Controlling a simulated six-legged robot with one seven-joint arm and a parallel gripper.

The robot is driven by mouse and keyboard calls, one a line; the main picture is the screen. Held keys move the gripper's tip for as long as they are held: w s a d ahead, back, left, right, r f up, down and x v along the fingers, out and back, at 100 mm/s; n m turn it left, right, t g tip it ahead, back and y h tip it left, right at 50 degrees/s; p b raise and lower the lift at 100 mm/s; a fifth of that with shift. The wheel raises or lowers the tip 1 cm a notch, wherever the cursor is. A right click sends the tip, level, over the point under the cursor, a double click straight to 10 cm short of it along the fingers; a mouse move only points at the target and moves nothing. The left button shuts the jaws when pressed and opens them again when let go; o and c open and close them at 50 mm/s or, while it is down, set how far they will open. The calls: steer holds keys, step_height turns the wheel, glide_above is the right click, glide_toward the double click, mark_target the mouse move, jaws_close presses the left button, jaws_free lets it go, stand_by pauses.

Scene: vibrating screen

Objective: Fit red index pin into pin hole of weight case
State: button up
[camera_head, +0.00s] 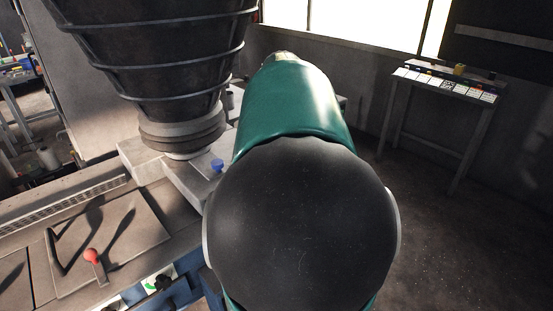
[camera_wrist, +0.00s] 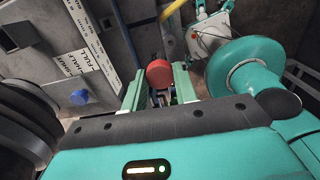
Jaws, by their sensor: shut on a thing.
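In the wrist view my gripper (camera_wrist: 159,88) is shut on the red index pin (camera_wrist: 159,72). The pin's round red head shows between the two pale green fingers. The pin's lower part is hidden between the fingers. In the head view my green and black arm hides the gripper and the pin. I cannot make out the weight case or its pin hole for certain in either view.
A blue knob (camera_head: 217,165) stands on the grey machine frame, and it shows in the wrist view (camera_wrist: 79,97). A red-topped lever (camera_head: 91,256) rises from the machine deck at left. A dark ribbed hopper (camera_head: 160,60) hangs above. A side table (camera_head: 446,82) stands at right beyond open floor.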

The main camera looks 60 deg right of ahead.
steer(key=w+a+f+n, duration=0.3)
steer(key=a+f, duration=0.1)
steer(key=f, duration=0.4)
steer(key=w+a+f+n, duration=0.3)
steer(key=a+f, duration=0.2)
steer(key=f, duration=0.3)
steer(key=shift+f, duration=0.2)
steer(key=shift+w+a, duration=0.1)
steer(key=shift+f, duration=2.9)
steer(key=shift+f, duration=2.2)
steer(key=o, duration=1)
steer(key=shift+o, duration=0.2)
steer(key=shift+r, duration=0.1)
step_height(320, 180, up, 14)
steer(key=shift+f, duration=0.2)
